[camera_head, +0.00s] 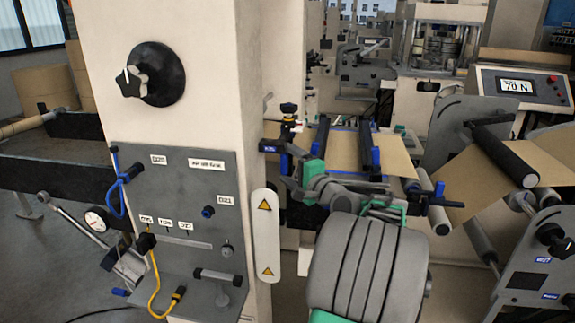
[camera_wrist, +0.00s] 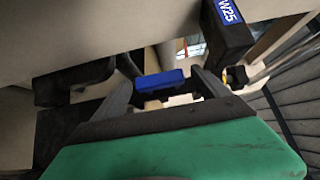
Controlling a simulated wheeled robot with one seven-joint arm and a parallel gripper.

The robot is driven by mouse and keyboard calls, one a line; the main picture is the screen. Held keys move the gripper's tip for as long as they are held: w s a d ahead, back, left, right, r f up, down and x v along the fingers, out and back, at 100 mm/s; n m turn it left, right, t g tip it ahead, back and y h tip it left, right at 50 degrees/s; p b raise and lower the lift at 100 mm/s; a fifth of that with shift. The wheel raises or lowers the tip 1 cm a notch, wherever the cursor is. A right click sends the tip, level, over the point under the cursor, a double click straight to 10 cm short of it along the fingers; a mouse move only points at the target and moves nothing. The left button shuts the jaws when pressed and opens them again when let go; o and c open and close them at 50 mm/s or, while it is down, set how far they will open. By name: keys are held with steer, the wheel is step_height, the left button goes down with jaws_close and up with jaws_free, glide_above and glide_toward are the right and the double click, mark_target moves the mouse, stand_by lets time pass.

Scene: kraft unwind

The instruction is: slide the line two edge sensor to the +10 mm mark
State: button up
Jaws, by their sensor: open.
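My gripper (camera_wrist: 161,86) is open, with its two dark fingers either side of a small blue block (camera_wrist: 163,78). I cannot tell whether either finger touches the block. In the head view my gripper (camera_head: 294,163) is beside the machine column, among small black and blue fittings that partly hide it. I cannot tell for sure which of these fittings is the edge sensor. No scale or +10 mm mark is readable in either view.
A black block labelled W25 (camera_wrist: 228,14) is close at the upper right of the wrist view. The cream column (camera_head: 180,60) and its grey control panel (camera_head: 185,255) stand left of my arm. Kraft web (camera_head: 358,151) and rollers (camera_head: 500,150) lie behind and to the right.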

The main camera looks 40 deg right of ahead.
steer(key=shift+c, duration=0.4)
jaws_close()
stand_by(0.4)
